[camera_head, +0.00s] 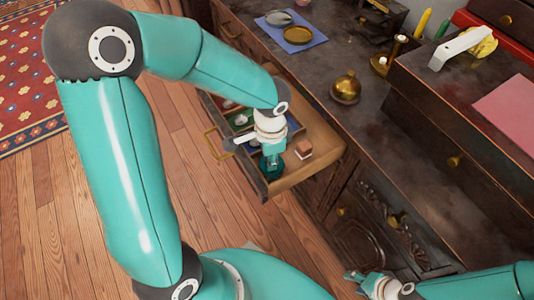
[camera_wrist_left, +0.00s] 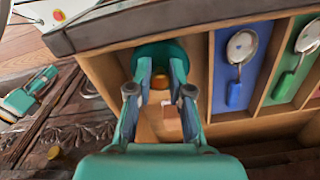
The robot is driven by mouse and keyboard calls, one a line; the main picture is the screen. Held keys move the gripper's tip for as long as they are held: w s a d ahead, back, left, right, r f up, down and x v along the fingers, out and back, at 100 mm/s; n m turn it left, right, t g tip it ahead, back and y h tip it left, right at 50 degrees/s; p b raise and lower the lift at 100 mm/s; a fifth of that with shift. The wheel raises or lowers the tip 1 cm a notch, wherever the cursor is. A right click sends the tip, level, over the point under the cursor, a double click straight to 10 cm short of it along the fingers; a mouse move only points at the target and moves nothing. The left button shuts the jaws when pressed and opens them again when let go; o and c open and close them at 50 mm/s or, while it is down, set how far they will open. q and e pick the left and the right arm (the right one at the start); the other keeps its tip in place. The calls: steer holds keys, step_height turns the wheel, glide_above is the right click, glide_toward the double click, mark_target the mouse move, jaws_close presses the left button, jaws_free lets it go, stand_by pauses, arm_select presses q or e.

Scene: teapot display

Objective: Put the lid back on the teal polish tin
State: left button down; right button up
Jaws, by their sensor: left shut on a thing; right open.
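A teal round piece (camera_head: 273,171) is low in the near corner of the open drawer; it also shows in the left wrist view (camera_wrist_left: 160,50). I cannot tell whether it is the polish tin or its lid. My left gripper (camera_head: 270,157) reaches down into the drawer and is shut, its fingers (camera_wrist_left: 163,67) at the teal piece and partly hiding it. My right gripper (camera_head: 355,277) is open and empty at the lower right, low in front of the cabinet, away from the drawer.
A small brown block (camera_head: 304,149) lies in the drawer by my left gripper. Blue and green compartments (camera_wrist_left: 233,94) hold spoon-like tools. The counter bears a blue mat (camera_head: 291,46) with a grey and an amber disc, a brass pot (camera_head: 345,88) and a candle holder (camera_head: 392,53).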

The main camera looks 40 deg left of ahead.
arm_select(q)
steer(key=c, duration=1)
jaws_free()
steer(key=shift+o, duration=2.5)
steer(key=shift+s+r, duration=0.15)
steer(key=shift+r+p, duration=3)
steer(key=shift+r, duration=0.45)
steer(key=shift+c, duration=0.4)
